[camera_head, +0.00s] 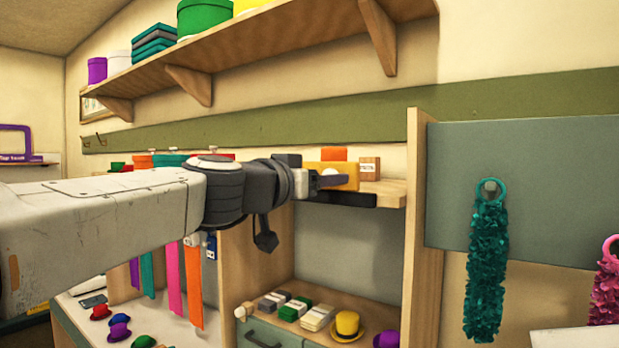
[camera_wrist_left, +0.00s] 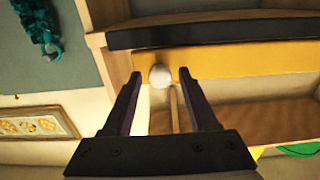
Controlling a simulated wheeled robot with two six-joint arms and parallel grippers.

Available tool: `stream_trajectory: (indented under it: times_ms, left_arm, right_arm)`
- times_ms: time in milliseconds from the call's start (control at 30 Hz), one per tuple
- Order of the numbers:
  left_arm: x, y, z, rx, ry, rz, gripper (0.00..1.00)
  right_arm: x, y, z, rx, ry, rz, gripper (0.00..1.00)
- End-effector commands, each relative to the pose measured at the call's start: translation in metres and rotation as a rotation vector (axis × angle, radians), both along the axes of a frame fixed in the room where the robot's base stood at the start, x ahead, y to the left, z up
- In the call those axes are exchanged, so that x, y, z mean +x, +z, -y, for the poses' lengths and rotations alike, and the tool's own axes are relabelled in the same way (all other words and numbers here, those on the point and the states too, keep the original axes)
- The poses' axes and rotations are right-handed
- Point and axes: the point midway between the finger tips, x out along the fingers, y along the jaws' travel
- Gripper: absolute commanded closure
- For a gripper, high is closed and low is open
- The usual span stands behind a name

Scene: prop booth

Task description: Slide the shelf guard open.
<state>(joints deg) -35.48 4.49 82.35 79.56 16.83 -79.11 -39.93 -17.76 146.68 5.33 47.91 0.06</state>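The shelf guard (camera_head: 347,170) is a yellow bar along the front of a wooden shelf, partly hidden behind my gripper in the head view. It also shows in the left wrist view (camera_wrist_left: 235,58), with a round white knob (camera_wrist_left: 160,76) near one end. My left gripper (camera_head: 331,180) is at the guard. In the left wrist view its dark fingers (camera_wrist_left: 160,76) are apart, one on each side of the knob, with a small gap showing on both sides. Whether the knob is fully between the fingertips in depth is unclear. My right gripper is in neither view.
A dark strip (camera_head: 350,198) runs along the shelf edge by the guard. A wooden upright (camera_head: 424,200) stands to the right, then a grey panel (camera_head: 550,180) with a hanging teal garland (camera_head: 486,270). Small boxes (camera_head: 369,168) sit behind the guard. Below, a yellow hat (camera_head: 347,325) and several bundles rest.

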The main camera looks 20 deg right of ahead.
Motion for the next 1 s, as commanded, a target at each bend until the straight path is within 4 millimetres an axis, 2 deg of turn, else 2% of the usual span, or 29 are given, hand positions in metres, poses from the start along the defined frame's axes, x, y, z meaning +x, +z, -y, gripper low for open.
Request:
stream_trajectory:
  times_ms: [33,100,133,1000]
  left_arm:
    - [-0.0001,0.0,-0.0002,0.0,0.0,0.0,0.65]
    - [-0.0001,0.0,-0.0002,0.0,0.0,0.0,0.92]
    - [-0.0001,0.0,-0.0003,0.0,0.0,0.0,1.0]
    - [-0.0002,0.0,-0.0004,0.0,0.0,0.0,1.0]
  right_arm:
    - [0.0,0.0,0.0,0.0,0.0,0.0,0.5]
    - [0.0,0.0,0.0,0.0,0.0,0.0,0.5]
    - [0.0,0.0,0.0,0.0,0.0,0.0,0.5]
    - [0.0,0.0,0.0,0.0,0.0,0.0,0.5]
